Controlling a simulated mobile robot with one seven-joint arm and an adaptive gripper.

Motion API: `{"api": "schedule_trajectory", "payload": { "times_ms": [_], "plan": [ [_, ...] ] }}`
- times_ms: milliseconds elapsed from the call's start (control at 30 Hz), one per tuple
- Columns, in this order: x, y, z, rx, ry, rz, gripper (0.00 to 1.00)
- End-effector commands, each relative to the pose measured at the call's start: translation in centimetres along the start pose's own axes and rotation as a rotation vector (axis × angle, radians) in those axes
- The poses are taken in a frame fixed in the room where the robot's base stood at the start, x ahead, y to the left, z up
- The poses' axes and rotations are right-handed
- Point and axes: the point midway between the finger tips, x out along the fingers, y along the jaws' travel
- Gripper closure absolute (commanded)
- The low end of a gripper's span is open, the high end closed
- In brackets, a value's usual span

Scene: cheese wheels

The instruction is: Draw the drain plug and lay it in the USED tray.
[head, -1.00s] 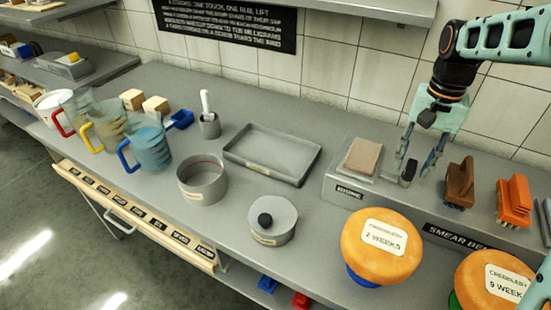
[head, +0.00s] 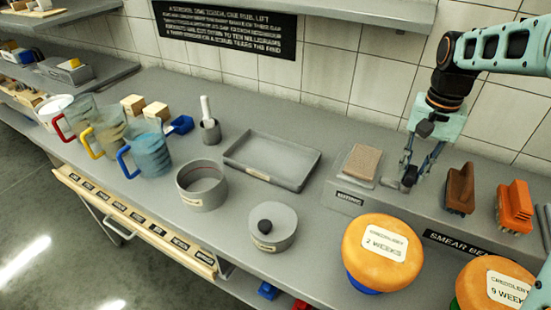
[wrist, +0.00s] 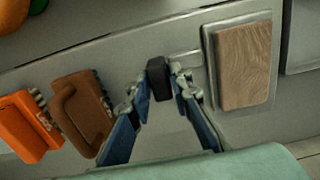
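The drain plug appears to be the small dark block (wrist: 160,78) on the raised grey ledge, beside the brown slab; in the head view it shows low at the fingertips (head: 409,178). My gripper (head: 416,168) is over the ledge, pointing down. In the wrist view its fingers (wrist: 158,88) stand apart, one on each side of the plug, with a small gap at the left; firm contact cannot be made out. A shallow grey rectangular tray (head: 304,180), empty, lies left of the ledge; its label is too small to read, so I cannot confirm it says USED.
A brown slab (head: 362,160) lies left of the plug. A brown brush (head: 459,188) and an orange brush (head: 515,206) stand right. Orange cheese wheels (head: 382,250) stand in front.

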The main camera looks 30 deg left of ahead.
Motion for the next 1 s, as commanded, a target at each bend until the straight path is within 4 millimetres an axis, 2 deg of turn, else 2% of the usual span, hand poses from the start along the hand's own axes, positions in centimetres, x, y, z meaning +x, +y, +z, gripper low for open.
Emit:
{"api": "schedule_trajectory", "payload": {
  "times_ms": [33,133,467,1000],
  "plan": [
    [0.0,0.0,0.0,0.0,0.0,0.0,0.89],
    [0.0,0.0,0.0,0.0,0.0,0.0,1.0],
    [-0.2,0.0,0.0,0.0,0.001,0.0,1.0],
    [-1.9,0.0,0.0,0.0,0.001,0.0,1.0]
  ]
}}
